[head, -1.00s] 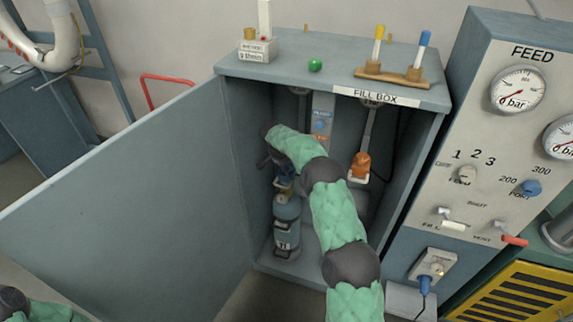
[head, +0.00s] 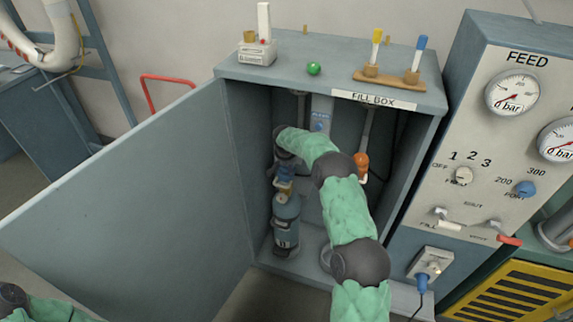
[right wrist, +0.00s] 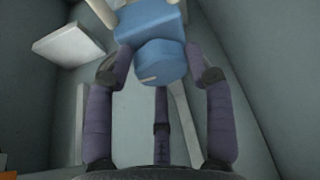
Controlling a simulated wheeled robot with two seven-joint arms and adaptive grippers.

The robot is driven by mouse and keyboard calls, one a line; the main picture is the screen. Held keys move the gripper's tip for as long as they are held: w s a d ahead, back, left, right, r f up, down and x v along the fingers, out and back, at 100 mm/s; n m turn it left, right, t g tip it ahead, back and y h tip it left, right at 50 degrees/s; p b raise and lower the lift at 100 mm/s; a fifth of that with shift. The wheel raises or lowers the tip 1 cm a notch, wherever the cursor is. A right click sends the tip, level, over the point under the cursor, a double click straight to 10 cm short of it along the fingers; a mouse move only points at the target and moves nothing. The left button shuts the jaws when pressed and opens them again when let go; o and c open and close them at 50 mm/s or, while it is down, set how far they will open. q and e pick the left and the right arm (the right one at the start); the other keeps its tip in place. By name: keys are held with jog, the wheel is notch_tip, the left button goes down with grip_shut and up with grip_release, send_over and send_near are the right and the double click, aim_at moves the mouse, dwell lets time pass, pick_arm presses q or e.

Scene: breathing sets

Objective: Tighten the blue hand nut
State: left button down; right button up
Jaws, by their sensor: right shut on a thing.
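The blue hand nut (right wrist: 160,62) is a round knob with a pale mark on its face, seen in the right wrist view. It sits at a blue block (right wrist: 150,22). My right gripper (right wrist: 160,74) has a finger on each side of the nut and is shut on it. In the head view my right gripper (head: 283,174) is inside the open fill box (head: 240,130), above a blue-grey cylinder (head: 287,212) with a dark label. The nut is hard to make out there. My left gripper is out of view; only part of that arm shows at the lower left.
The open door (head: 130,205) stands to the left of my right arm. An orange knob (head: 361,162) hangs inside the box, close to the right of my forearm. The feed panel (head: 470,205) stands to the right. A green ball (head: 314,68) sits on top.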

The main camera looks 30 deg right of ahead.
jog(key=shift+w+d+r, duration=0.2)
jog(key=shift+w+r, duration=0.15)
jog(key=shift+r, duration=0.2)
jog(key=o, duration=1)
jog(key=shift+o, duration=0.7)
jog(key=shift+w, duration=0.1)
jog(key=shift+a+f, duration=0.1)
jog(key=shift+f, duration=0.1)
jog(key=shift+s, duration=0.2)
jog(key=v, duration=1.2)
jog(key=shift+c, duration=0.2)
